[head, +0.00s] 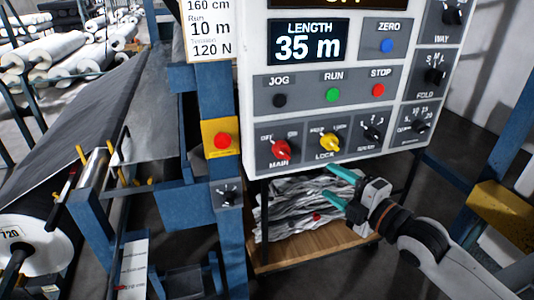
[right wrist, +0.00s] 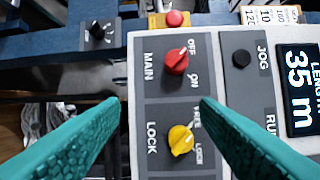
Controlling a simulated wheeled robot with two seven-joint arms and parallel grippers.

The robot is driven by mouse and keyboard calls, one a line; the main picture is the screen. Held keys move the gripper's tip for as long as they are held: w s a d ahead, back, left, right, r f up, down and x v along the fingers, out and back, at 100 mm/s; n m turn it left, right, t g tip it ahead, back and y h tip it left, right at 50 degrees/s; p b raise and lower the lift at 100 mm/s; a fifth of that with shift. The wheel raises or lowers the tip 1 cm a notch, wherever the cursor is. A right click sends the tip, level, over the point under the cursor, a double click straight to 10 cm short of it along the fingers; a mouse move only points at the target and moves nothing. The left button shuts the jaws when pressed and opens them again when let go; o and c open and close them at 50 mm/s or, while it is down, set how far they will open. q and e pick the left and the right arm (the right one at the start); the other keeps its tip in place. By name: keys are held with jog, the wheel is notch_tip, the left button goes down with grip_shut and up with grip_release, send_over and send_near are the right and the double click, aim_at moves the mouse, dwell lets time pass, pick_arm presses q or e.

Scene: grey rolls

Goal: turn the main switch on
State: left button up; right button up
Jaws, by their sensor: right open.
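The main switch is a red rotary knob (head: 281,150) at the lower left of the white control panel (head: 250,110). It also shows in the right wrist view (right wrist: 175,62), where its white mark points up towards OFF; ON is printed at its lower right. My right gripper (head: 326,181) has teal fingers spread open and empty, below and to the right of the knob, under the panel's lower edge. In the right wrist view the fingertips (right wrist: 160,103) appear below the red knob, on either side of the yellow LOCK knob (right wrist: 181,139). My left gripper is not in view.
Black JOG (head: 280,100), green RUN (head: 333,95) and red STOP (head: 378,90) buttons sit above the knobs. A black dial (head: 372,130) is right of LOCK. A red button on a yellow box (head: 221,140) stands left of the panel. A wooden shelf (head: 300,252) lies below.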

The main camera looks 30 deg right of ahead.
aim_at(289, 155)
jog(key=shift+n+y, duration=0.5)
jog(key=shift+n, duration=0.2)
jog(key=w+a+r+p, duration=0.1)
jog(key=w, duration=0.2)
jog(key=w+a+p, duration=0.1)
jog(key=w, duration=0.2)
jog(key=w+a+r+p, duration=0.1)
jog(key=w+a, duration=0.1)
jog(key=w, duration=0.2)
jog(key=shift+r, duration=0.3)
jog(key=shift+w+a+f, duration=0.1)
jog(key=shift+w+a, duration=0.1)
jog(key=shift+w, duration=0.5)
jog(key=c, duration=1)
